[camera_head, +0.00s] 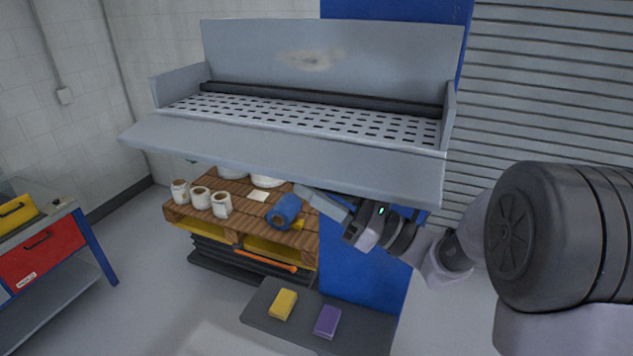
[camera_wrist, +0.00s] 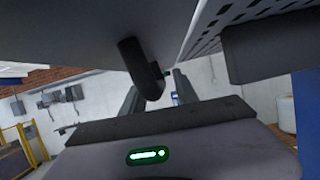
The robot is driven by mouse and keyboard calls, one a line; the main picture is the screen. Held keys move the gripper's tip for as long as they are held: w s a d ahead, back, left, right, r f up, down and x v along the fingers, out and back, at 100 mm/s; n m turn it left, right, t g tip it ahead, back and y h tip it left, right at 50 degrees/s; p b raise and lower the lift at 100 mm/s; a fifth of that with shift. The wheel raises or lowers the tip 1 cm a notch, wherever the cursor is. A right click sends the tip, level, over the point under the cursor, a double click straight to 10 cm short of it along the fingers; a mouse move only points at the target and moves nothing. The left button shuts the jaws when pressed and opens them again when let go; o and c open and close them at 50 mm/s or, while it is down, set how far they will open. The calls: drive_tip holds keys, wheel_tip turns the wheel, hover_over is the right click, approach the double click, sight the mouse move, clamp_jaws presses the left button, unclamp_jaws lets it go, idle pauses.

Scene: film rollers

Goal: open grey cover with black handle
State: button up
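The grey cover (camera_head: 285,155) is the long front panel of a grey unit, tilted outward, with a perforated bed behind it. In the wrist view the cover's underside (camera_wrist: 70,35) fills the top left. A black curved handle (camera_wrist: 133,65) hangs from it; the handle is hidden in the head view. My gripper (camera_head: 322,200) is below the right part of the cover. In the wrist view my gripper (camera_wrist: 158,95) looks open, with its fingers apart.
Below the cover is a wooden pallet (camera_head: 245,215) with white rolls (camera_head: 201,197) and a blue roll (camera_head: 285,210). A blue column (camera_head: 355,275) stands close to my gripper. A dark mat (camera_head: 360,328) holds a yellow and a purple block. A red-drawer workbench (camera_head: 45,250) is left.

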clamp_jaws()
drive_tip(key=shift+r, duration=0.1)
idle(1.2)
